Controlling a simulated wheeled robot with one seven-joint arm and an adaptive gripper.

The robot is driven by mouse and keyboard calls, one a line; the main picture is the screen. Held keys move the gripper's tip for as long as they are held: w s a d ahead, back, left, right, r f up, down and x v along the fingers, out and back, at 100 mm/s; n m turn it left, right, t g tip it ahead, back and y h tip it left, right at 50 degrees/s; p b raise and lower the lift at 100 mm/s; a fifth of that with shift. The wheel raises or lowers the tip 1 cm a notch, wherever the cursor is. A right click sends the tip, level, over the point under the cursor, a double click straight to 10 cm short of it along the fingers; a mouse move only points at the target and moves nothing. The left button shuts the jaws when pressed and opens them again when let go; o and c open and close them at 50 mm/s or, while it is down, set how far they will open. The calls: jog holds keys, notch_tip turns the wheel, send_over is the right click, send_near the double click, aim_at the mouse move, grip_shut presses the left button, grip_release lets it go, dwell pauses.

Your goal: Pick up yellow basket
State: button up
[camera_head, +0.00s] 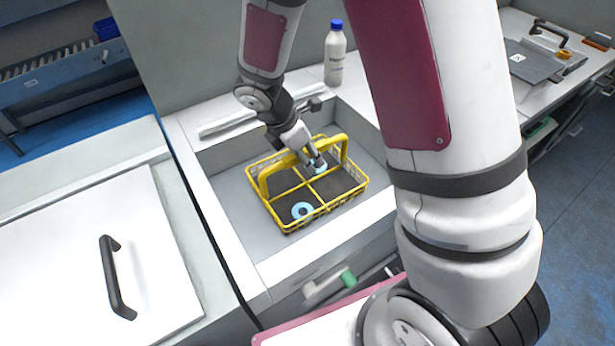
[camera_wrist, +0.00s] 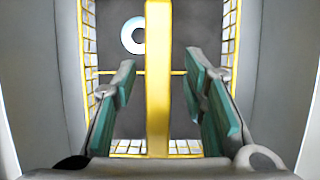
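The yellow basket (camera_head: 318,205) sits upright in the recessed grey basin of the counter in the head view. It has wire sides, dividers and a tall handle arching across it. My gripper (camera_head: 314,160) is over the basket at the handle. In the wrist view the yellow handle (camera_wrist: 158,80) runs between the two green-padded fingers of my gripper (camera_wrist: 160,100). The fingers are apart, with a visible gap on each side of the handle. One ring (camera_wrist: 134,36) shows beyond the handle.
A white bottle with a blue cap (camera_head: 335,55) stands on the counter behind the basin. The basin's raised rim (camera_head: 205,215) surrounds the basket. A white lid with a black handle (camera_head: 117,278) is at left. A bench with a grey device (camera_head: 543,62) is at right.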

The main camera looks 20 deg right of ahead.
jog(key=shift+f, duration=0.25)
dwell(0.3)
grip_shut()
